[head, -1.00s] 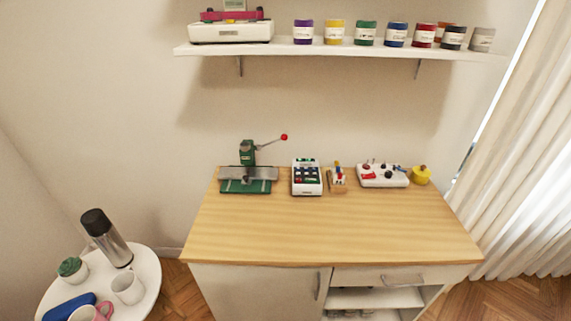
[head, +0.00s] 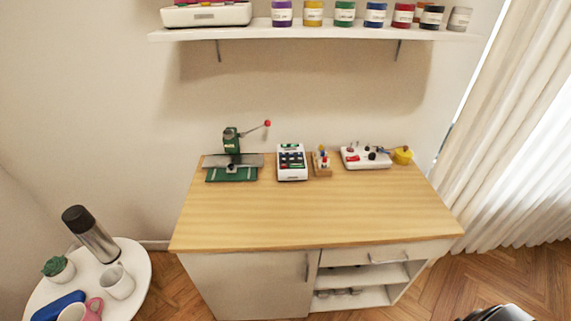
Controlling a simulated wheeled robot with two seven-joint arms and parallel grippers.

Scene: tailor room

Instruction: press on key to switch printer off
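A small white device with dark and green keys (head: 291,161) stands at the back of the wooden desk, left of centre. A white device (head: 206,16) stands on the wall shelf, cut off by the top edge of the view. A white panel with red and black knobs (head: 366,158) lies at the back right of the desk. I cannot tell which of these is the printer, and the keys are too small to read.
A green press (head: 232,167) with a red-tipped lever stands at the desk's back left. The front of the desk (head: 310,215) is clear. Several paint jars stand on the shelf (head: 300,33). A round side table (head: 140,268) holds a flask and cups. Curtains hang at the right.

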